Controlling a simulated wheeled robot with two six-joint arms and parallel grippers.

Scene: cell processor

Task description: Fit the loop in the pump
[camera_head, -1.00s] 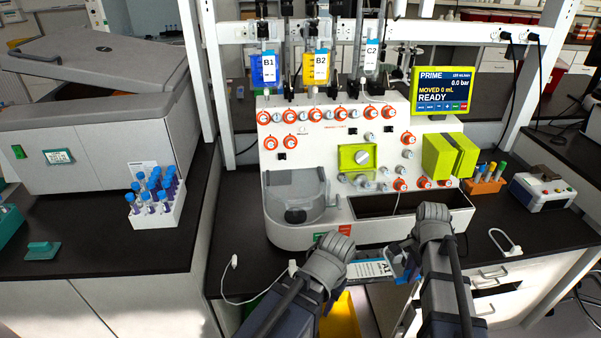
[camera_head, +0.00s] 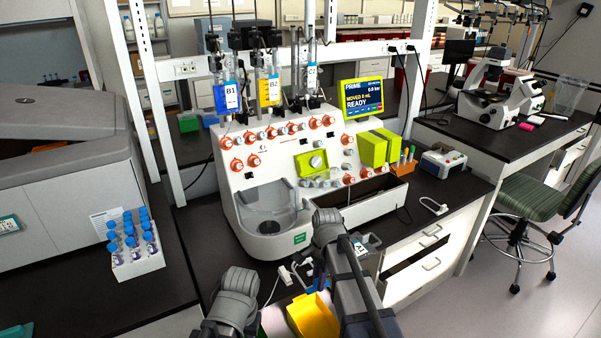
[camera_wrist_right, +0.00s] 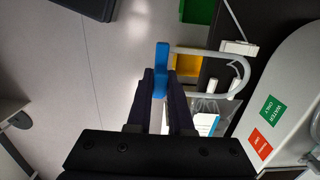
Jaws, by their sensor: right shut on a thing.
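The loop (camera_wrist_right: 246,76) is a pale U-shaped tube on a blue block (camera_wrist_right: 161,60) in the right wrist view. My right gripper (camera_wrist_right: 161,86) is shut on the blue block, and the tube bends out to the right. In the head view my right gripper (camera_head: 317,283) is small and partly hidden beside its own arm, in front of the bench edge. The pump is the yellow-green block with a round knob (camera_head: 316,162) on the white machine's front, apart from and beyond the gripper. My left arm shows at the bottom, but its fingers do not.
A clear-walled well (camera_head: 270,205) and a dark trough are low on the machine (camera_head: 232,190). A yellow bin (camera_head: 313,318) is below the bench edge. A tube rack (camera_head: 137,263) stands left.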

